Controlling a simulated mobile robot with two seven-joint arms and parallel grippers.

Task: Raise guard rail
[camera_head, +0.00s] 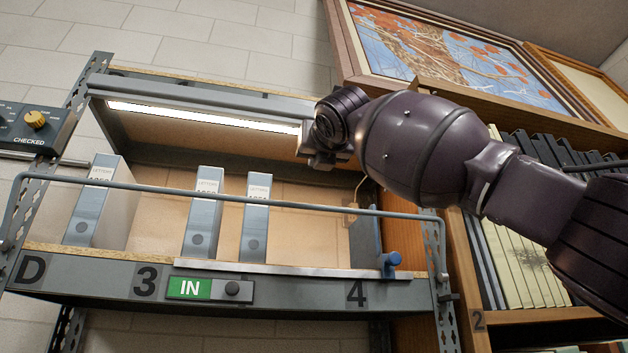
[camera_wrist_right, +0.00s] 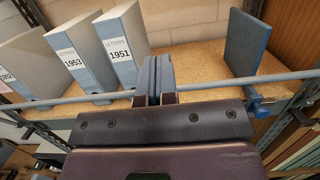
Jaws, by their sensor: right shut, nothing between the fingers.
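The guard rail (camera_head: 300,205) is a thin grey tube across the front of the shelf, above the front edge, with bent ends at both sides. It also crosses the right wrist view (camera_wrist_right: 95,98). My right gripper (camera_wrist_right: 158,68) is shut and empty, its fingers pointing over the shelf. The rail runs across near the base of the fingers; I cannot tell whether they touch. In the head view the right arm comes in from the right, its hand above the rail near the lamp's right end, fingertips hard to make out. My left gripper is not in view.
Grey file boxes (camera_head: 203,212) stand on the shelf (camera_head: 60,268). A lit lamp bar (camera_head: 200,112) hangs above them. A blue knob (camera_head: 389,262) is at the front right, near an upright blue panel (camera_wrist_right: 247,42). A green IN sign (camera_head: 190,288) is on the front edge.

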